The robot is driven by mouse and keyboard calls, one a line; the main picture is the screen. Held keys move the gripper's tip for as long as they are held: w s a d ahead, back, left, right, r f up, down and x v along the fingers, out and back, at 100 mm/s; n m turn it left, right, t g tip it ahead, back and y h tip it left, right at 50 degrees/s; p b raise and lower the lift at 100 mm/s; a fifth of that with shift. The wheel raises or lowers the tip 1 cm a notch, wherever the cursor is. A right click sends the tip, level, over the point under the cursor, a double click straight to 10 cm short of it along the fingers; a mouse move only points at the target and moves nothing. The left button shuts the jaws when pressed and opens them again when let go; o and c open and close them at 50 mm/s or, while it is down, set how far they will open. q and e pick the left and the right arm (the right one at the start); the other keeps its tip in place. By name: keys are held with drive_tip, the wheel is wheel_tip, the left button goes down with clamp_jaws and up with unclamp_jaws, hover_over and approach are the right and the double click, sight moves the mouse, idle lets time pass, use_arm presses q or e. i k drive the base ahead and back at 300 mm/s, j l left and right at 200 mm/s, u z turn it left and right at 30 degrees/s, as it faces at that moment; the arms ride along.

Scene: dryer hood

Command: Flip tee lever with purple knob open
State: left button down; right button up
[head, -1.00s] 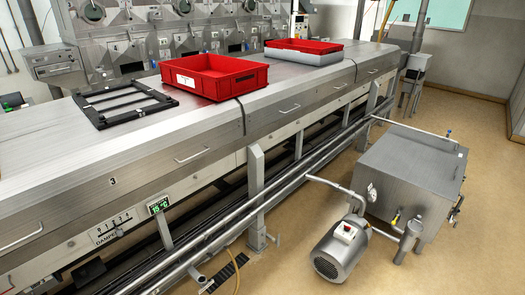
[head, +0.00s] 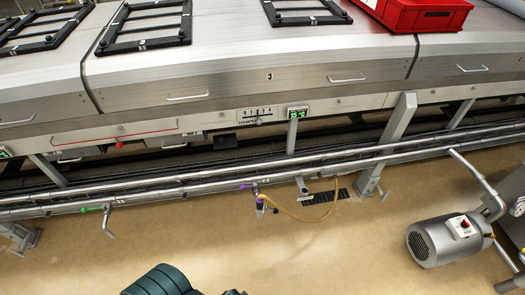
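The tee lever with the purple knob (head: 247,186) is on the lower pipe line along the front of the machine, near the middle of the head view. Its small purple handle points left, roughly along the pipe. A short outlet with a purple band (head: 261,198) hangs below it, and a yellow hose (head: 308,220) runs from there to the right. The lever is small in the picture, so its exact valve position is hard to tell. Neither of my grippers shows, and nothing touches the lever.
A similar lever with a green knob (head: 92,209) is farther left on the pipe. A grey motor (head: 437,243) stands on the floor at right. A support leg (head: 388,140) and a floor drain (head: 327,197) lie right of the lever. The tan floor in front is mostly clear.

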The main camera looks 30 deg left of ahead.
sight(243, 187)
drive_tip(key=u, duration=1.3)
drive_tip(key=i+l, duration=0.05)
